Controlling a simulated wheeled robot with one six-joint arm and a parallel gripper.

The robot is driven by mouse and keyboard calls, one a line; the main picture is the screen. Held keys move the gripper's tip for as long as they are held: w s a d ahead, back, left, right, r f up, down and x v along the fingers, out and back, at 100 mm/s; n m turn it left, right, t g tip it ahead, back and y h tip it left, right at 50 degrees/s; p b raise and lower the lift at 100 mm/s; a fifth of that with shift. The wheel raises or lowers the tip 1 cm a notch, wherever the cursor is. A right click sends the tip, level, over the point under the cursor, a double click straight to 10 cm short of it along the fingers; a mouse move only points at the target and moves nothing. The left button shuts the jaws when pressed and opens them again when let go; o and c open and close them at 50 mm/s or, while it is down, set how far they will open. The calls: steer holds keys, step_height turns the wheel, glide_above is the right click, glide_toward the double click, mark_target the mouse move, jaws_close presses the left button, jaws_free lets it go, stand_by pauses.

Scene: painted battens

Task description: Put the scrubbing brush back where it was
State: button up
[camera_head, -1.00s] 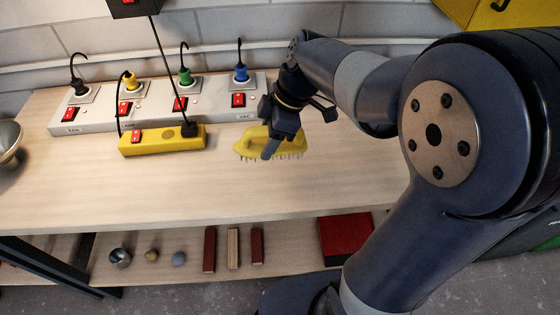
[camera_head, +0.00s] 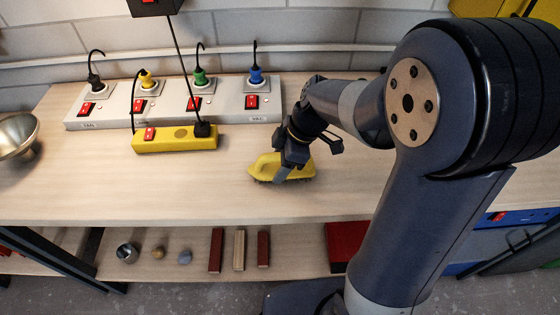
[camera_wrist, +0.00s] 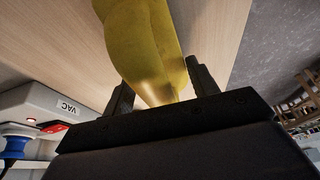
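The yellow scrubbing brush (camera_head: 268,167) is at the wooden bench top (camera_head: 120,190), right of the yellow power strip, with its bristles down. My gripper (camera_head: 290,172) is above it and shut on it, one finger on each side. In the wrist view the brush's yellow body (camera_wrist: 145,45) runs between the two dark fingers (camera_wrist: 160,88). The bristles are close to the bench top; I cannot tell whether they touch it. My fingers hide part of the brush's middle.
A yellow power strip (camera_head: 165,142) lies left of the brush, before a grey socket box (camera_head: 225,108) with several plugs. A metal bowl (camera_head: 15,135) is at the far left. The bench front is clear. The lower shelf holds blocks (camera_head: 239,250), a cup and a red box (camera_head: 343,243).

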steer(key=o, duration=0.4)
steer(key=shift+r+p, duration=0.25)
steer(key=shift+p, duration=0.05)
steer(key=v, duration=1.2)
steer(key=shift+d+f+b, duration=0.1)
steer(key=shift+b, duration=0.3)
